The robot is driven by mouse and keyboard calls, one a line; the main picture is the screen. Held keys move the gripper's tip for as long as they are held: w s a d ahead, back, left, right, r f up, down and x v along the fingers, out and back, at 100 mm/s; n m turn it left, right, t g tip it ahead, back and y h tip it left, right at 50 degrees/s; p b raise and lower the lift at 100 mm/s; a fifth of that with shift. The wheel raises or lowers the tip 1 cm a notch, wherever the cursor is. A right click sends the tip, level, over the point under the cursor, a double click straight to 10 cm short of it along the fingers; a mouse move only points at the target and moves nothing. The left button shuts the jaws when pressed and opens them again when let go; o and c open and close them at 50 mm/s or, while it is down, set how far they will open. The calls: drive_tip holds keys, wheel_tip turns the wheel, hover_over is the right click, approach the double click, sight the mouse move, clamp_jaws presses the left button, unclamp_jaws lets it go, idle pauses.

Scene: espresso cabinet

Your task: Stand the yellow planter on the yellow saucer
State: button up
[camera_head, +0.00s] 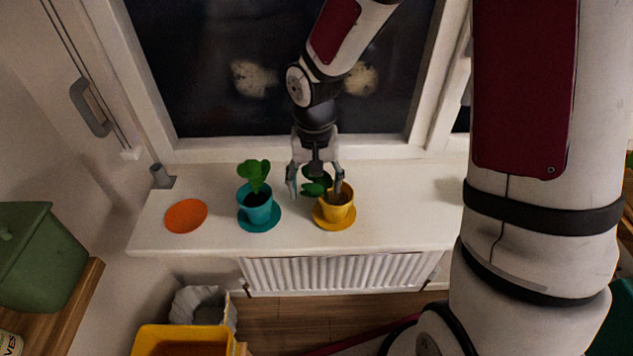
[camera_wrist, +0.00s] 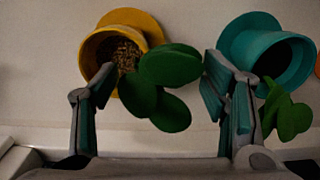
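The yellow planter (camera_head: 338,212) holds dark soil and a green plant. It stands upright on the yellow saucer (camera_head: 334,225) on the white sill; the wrist view shows the planter (camera_wrist: 92,58) with the saucer (camera_wrist: 140,20) at its far side. My gripper (camera_head: 316,186) is open above and beside the planter's left part. In the wrist view my gripper (camera_wrist: 162,80) has its fingers spread, with the green leaves between them. One finger overlaps the planter's rim; I cannot tell if it touches. The planter's near side is partly hidden by that finger.
A teal planter (camera_head: 257,215) with a plant stands on a teal saucer (camera_head: 272,222) just left of my gripper. An empty orange saucer (camera_head: 186,216) lies farther left. The window (camera_head: 200,70) is behind. The sill's right part (camera_head: 410,210) is clear.

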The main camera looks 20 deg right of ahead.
wheel_tip(320, 180, up, 13)
drive_tip(key=s+d+r+n+t, duration=0.1)
drive_tip(key=s+d+r+t, duration=0.1)
drive_tip(key=s+r, duration=0.3)
drive_tip(key=s+d+r+n+t, duration=0.2)
drive_tip(key=s+r, duration=0.4)
drive_tip(key=s, duration=0.5)
drive_tip(key=shift+s+d+t, duration=0.2)
drive_tip(key=shift+s+t, duration=0.2)
drive_tip(key=shift+t, duration=0.4)
